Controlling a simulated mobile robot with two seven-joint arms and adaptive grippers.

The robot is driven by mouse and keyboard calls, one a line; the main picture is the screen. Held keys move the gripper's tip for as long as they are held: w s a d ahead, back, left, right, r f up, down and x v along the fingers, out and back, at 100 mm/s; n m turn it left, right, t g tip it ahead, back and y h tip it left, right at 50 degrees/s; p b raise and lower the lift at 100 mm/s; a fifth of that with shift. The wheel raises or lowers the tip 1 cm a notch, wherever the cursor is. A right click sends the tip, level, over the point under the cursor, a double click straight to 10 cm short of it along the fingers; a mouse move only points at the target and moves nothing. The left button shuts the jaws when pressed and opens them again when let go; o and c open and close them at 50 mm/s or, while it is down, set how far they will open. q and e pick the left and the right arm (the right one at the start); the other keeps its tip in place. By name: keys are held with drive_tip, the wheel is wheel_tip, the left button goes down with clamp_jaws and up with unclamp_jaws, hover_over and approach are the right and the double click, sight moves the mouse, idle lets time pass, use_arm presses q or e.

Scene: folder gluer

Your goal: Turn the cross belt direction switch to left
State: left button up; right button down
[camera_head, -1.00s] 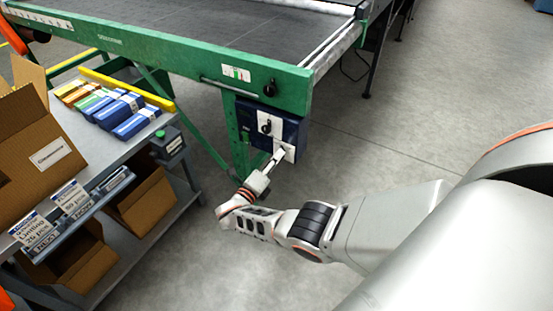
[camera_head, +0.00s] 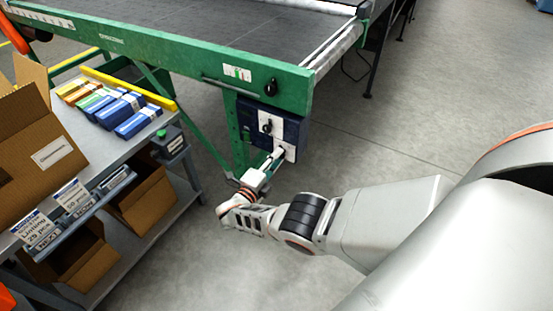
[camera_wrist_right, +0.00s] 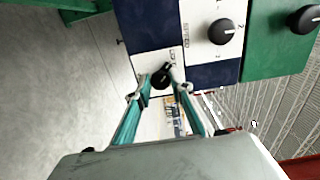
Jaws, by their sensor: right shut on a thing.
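The cross belt direction switch, a black knob (camera_wrist_right: 160,77), sits on a white plate (camera_wrist_right: 146,62) with a label that appears to read LEFT. Its pointer end leans towards that label in the right wrist view. My right gripper (camera_wrist_right: 162,81) has one teal finger on each side of the knob and is shut on it. In the head view my right gripper (camera_head: 277,155) reaches the lower white plate (camera_head: 290,152) of the blue control box (camera_head: 298,130) and hides the knob. My left gripper is not in view.
A second black knob (camera_wrist_right: 221,32), marked SPEED, is on the same box. Another knob (camera_head: 270,87) is on the green conveyor frame (camera_head: 200,62) above. A grey cart (camera_head: 180,150) with cardboard boxes (camera_head: 40,140) and coloured packs stands left. Floor on the right is clear.

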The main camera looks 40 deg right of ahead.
drive_tip(key=c, duration=1.8)
unclamp_jaws()
drive_tip(key=v, duration=1.2)
drive_tip(key=shift+s, duration=0.1)
